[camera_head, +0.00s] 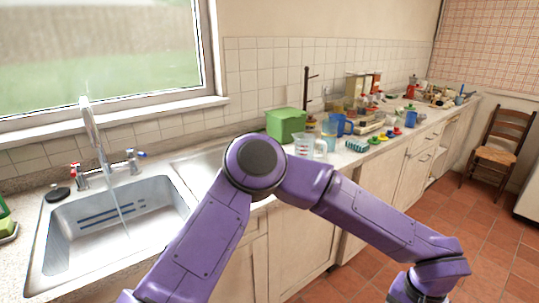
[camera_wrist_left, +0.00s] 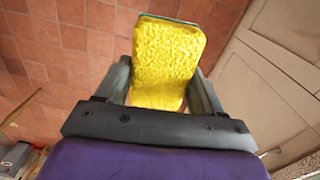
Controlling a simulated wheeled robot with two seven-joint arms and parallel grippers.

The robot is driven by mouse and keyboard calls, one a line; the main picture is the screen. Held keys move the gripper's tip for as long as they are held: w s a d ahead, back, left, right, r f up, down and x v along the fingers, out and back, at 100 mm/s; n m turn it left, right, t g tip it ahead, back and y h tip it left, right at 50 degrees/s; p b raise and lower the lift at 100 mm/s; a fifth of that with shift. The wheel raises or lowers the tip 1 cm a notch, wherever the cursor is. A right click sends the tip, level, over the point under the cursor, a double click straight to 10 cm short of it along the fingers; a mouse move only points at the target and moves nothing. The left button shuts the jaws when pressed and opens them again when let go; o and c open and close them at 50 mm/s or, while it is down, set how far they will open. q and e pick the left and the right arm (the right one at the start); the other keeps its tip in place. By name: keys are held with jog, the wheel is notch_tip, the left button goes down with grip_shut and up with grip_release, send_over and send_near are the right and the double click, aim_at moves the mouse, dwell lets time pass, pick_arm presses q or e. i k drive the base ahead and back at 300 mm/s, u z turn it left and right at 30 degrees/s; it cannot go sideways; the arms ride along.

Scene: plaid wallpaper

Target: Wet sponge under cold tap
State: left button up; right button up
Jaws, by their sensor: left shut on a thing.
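A yellow sponge (camera_wrist_left: 168,55) with a thin darker edge at its far end is in the left wrist view. My left gripper (camera_wrist_left: 160,88) is shut on it and holds it above the tiled floor. A purple arm of mine crosses the head view, but neither gripper shows there. The sink (camera_head: 60,262) is at the left in the head view. The tap (camera_head: 92,125) arches over it, and a thin stream of water (camera_head: 119,208) falls into the basin. The blue-marked handle (camera_head: 135,156) is at the tap's right, the red-marked one (camera_head: 77,171) at its left.
A green box (camera_head: 286,123), a measuring jug (camera_head: 304,147), blue cups and several small items crowd the counter right of the sink. Cupboards (camera_head: 290,245) stand below it. A wooden chair (camera_head: 495,150) is at the far right. The tiled floor (camera_head: 500,240) is open.

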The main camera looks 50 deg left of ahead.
aim_at(130, 153)
jog(key=k, duration=0.95)
jog(key=u, duration=1.9)
jog(key=i, duration=0.1)
jog(key=z, duration=0.3)
